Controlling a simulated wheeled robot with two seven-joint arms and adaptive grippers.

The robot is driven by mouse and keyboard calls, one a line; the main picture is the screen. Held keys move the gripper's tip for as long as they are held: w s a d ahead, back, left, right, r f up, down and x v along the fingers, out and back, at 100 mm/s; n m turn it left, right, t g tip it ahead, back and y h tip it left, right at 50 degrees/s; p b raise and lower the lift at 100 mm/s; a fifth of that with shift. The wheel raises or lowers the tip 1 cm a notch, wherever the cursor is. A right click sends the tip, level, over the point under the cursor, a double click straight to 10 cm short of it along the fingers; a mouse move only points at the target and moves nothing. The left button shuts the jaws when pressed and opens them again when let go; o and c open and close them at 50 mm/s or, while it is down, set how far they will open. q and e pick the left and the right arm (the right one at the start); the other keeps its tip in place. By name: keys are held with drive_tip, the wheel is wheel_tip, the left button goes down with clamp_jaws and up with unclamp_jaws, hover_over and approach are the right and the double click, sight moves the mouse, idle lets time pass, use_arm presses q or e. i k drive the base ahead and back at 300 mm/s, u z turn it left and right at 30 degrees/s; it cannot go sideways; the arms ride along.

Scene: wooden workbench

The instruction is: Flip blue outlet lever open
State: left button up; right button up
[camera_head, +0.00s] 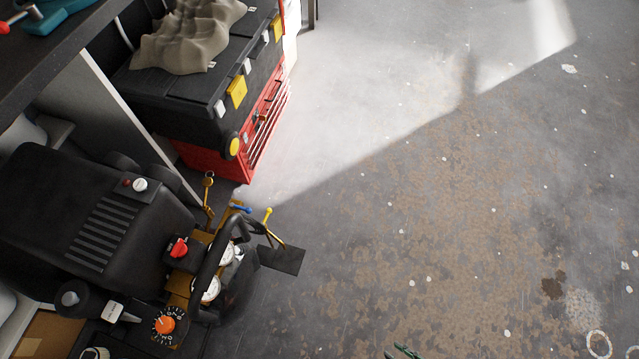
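The blue outlet lever (241,208) is a small blue handle on the brass fittings of a black air compressor (95,215) at the lower left. It is small here, and I cannot tell its exact angle. A yellow lever (268,214) stands just right of it. My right gripper (402,352) shows only as small dark tips at the bottom edge, well to the right of and below the lever, touching nothing that I can see. Its opening is unclear. My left gripper is not in view.
The compressor's black handle bar (208,255), gauges (207,289), red knob (179,248) and orange dial (166,324) lie close to the lever. A red and black tool chest (215,160) stands behind. The workbench edge is upper left. Concrete floor (450,200) at right is open.

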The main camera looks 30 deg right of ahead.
sight(249, 210)
drive_tip(key=k, duration=1.2)
drive_tip(key=z, duration=0.5)
drive_tip(key=i, duration=1.5)
drive_tip(key=u, duration=0.8)
